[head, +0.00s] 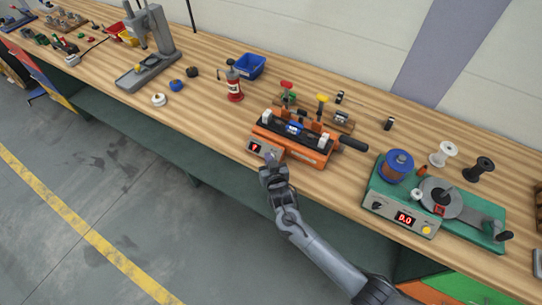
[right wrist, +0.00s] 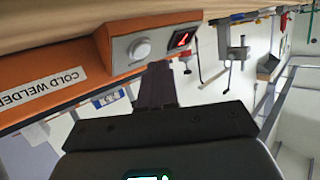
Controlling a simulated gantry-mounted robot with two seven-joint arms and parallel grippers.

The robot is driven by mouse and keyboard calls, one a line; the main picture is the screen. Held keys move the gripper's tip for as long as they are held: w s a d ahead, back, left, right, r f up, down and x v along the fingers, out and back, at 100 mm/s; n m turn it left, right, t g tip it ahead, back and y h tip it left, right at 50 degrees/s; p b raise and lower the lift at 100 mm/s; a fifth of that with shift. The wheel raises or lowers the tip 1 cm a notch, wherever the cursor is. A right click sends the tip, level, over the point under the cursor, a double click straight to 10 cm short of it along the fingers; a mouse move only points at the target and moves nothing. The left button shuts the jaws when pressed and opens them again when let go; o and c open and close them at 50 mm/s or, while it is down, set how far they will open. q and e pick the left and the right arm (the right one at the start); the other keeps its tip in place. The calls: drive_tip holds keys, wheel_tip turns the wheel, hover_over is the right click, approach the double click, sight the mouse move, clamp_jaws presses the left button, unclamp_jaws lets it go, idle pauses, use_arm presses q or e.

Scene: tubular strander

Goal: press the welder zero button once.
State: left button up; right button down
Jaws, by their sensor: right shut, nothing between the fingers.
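The orange cold welder (head: 305,150) stands at the front edge of the bench, with a small red-lit display (head: 255,147) on its grey front panel. In the right wrist view the welder (right wrist: 65,85) appears turned over, with its label, a round pale button (right wrist: 140,49) and the lit display (right wrist: 180,40). My right gripper (head: 270,162) is shut and empty just in front of the panel; it covers the button in the head view. In the right wrist view its fingertips (right wrist: 158,68) are close beside the button, apart from it in the picture. My left gripper is not in view.
A green machine (head: 400,205) with a copper-coloured spool and a lit display stands to the right. A grey press (head: 150,65) is further left. Open floor lies in front.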

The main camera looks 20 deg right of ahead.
drive_tip(key=shift+f, duration=0.1)
idle(0.3)
drive_tip(key=shift+w+d+f, duration=0.15)
drive_tip(key=shift+d+f, duration=0.05)
drive_tip(key=shift+d, duration=0.05)
drive_tip(key=shift+w+d+f+b, duration=0.2)
drive_tip(key=shift+f+b, duration=0.1)
drive_tip(key=shift+b, duration=0.15)
idle(0.6)
drive_tip(key=shift+r, duration=0.1)
idle(0.4)
drive_tip(key=shift+s+a+r+p, duration=0.25)
drive_tip(key=shift+r+p, duration=0.15)
drive_tip(key=shift+p, duration=0.25)
drive_tip(key=shift+s+a+r, duration=0.1)
drive_tip(key=shift+a, duration=0.05)
